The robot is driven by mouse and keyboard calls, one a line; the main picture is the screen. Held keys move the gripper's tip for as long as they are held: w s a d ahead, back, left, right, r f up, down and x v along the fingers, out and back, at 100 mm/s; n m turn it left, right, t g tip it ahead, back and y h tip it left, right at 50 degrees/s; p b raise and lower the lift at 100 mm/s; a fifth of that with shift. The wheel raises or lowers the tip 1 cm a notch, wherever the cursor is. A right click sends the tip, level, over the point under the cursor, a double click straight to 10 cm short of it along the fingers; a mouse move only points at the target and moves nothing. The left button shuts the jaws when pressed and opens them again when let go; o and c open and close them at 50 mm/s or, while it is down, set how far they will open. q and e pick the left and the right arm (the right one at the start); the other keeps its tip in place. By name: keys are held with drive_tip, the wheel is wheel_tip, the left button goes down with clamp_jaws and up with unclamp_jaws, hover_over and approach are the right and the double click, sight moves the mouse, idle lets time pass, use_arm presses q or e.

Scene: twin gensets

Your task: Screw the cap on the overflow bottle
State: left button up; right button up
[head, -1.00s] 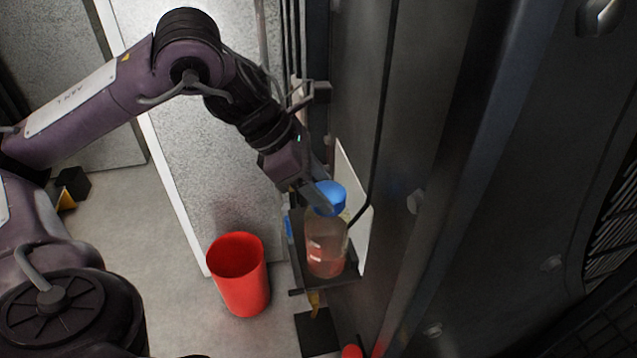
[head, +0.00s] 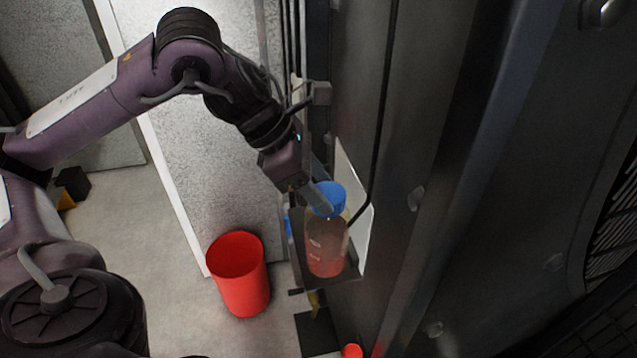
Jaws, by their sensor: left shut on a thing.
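The overflow bottle (head: 325,245) is clear, with reddish liquid low inside. It stands upright in a dark bracket against the machine wall. The blue cap (head: 329,196) is at the top of the bottle's neck. My left gripper (head: 321,199) comes in from the upper left and is shut on the blue cap. One finger shows along the cap's near left side; the other is hidden. I cannot tell whether the cap's thread has caught on the neck. My right gripper is not in view.
A black hose (head: 377,130) runs down the wall to the bottle's right side. A red bucket (head: 239,275) stands on the floor at left of the bracket. A small red object (head: 352,351) is at the bottom edge. Bare floor lies left of the bucket.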

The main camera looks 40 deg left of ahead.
use_arm(q)
drive_tip(key=shift+w+r+m+g+h+p, duration=0.15)
drive_tip(key=shift+m+g+h+p, duration=0.15)
drive_tip(key=shift+m+g+p, duration=0.45)
drive_tip(key=shift+m, duration=0.55)
drive_tip(key=o, duration=1)
drive_tip(key=shift+s, duration=0.25)
drive_tip(key=shift+o, duration=0.2)
drive_tip(key=p+v, duration=0.4)
drive_tip(key=v, duration=0.3)
drive_tip(key=shift+a+r, duration=0.15)
drive_tip(key=shift+a, duration=0.05)
